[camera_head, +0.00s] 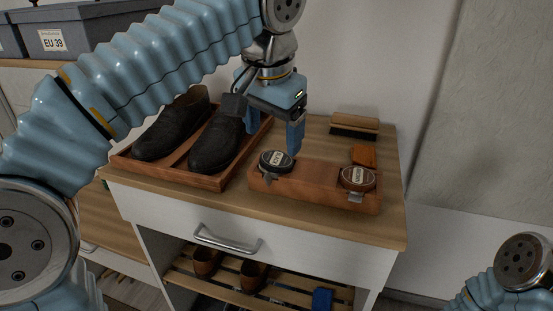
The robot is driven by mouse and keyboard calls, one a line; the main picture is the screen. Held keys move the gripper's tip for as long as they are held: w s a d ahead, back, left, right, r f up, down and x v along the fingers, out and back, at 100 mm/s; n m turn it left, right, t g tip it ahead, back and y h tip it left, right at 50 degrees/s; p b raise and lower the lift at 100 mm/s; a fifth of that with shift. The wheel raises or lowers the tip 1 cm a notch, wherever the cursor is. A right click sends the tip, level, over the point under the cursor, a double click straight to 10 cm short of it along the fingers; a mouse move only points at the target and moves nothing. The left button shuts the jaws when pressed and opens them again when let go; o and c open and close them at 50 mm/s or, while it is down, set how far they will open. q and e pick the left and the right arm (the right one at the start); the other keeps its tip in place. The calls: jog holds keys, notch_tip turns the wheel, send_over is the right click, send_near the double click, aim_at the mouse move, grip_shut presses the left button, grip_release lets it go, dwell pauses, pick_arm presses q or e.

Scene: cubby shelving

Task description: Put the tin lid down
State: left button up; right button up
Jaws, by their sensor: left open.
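My left gripper (274,138) comes down from above, its two blue fingers apart and nothing visible between them. Just below the fingers, a round tin with a black top and pale label (277,161) sits at the left end of a reddish-brown wooden holder (312,184). A second tin with a brown top (358,177) sits at the holder's right end. I cannot tell whether either top is a loose lid or closed on its tin. Only part of my right arm shows at the lower right; its gripper is out of view.
A wooden tray (180,172) with black shoes (216,145) stands left of the holder. A brush (354,127) and a small orange-brown block (364,155) lie behind it. The cabinet top (310,216) is bare along its front edge. A grey box (82,34) stands at upper left.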

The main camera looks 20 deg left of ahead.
aim_at(277, 159)
pick_arm(q)
jog(key=x, duration=0.5)
jog(key=shift+d+f, duration=0.1)
jog(key=shift+d, duration=0.15)
jog(key=c, duration=0.9)
